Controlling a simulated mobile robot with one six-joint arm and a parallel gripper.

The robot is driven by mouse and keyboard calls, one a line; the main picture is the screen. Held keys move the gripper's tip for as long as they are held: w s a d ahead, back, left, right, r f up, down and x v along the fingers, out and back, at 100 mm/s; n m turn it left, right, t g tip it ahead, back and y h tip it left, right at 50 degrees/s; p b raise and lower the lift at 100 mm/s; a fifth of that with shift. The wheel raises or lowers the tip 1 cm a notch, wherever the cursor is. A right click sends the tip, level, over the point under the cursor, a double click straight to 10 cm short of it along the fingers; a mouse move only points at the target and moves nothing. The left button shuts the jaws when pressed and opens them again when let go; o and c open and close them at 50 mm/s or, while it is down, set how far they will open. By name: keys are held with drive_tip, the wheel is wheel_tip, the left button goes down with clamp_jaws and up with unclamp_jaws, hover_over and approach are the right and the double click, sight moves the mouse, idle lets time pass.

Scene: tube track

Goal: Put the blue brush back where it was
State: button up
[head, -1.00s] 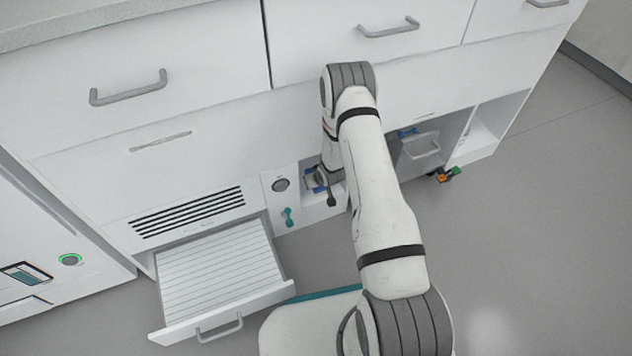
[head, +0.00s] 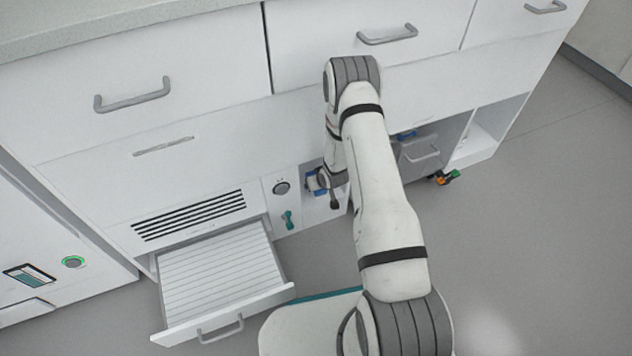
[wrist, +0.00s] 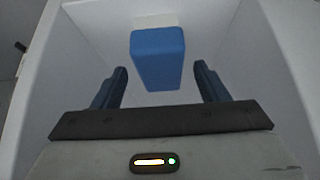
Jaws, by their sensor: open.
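A blue block-shaped thing, which looks like the blue brush (wrist: 157,58), is inside a white-walled compartment in the wrist view. A pale patch shows just behind its far end. My gripper (wrist: 161,68) is open, with one dark blue finger on each side of the block and a clear gap to both. In the head view my gripper (head: 332,182) is at the small open niche low in the cabinet. A bit of blue (head: 312,182) shows in the niche just left of it. My arm hides part of the niche.
A low drawer (head: 222,272) with a ribbed floor stands open at the left. A green-handled valve (head: 288,219) and a dark round knob (head: 282,188) are left of the niche. Orange and green items (head: 444,178) lie at the right.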

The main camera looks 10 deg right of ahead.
drive_tip(key=p+v, duration=0.2)
drive_tip(key=v, duration=0.6)
drive_tip(key=shift+s+r+p, duration=0.25)
drive_tip(key=shift+r+p, duration=0.05)
drive_tip(key=shift+r, duration=0.05)
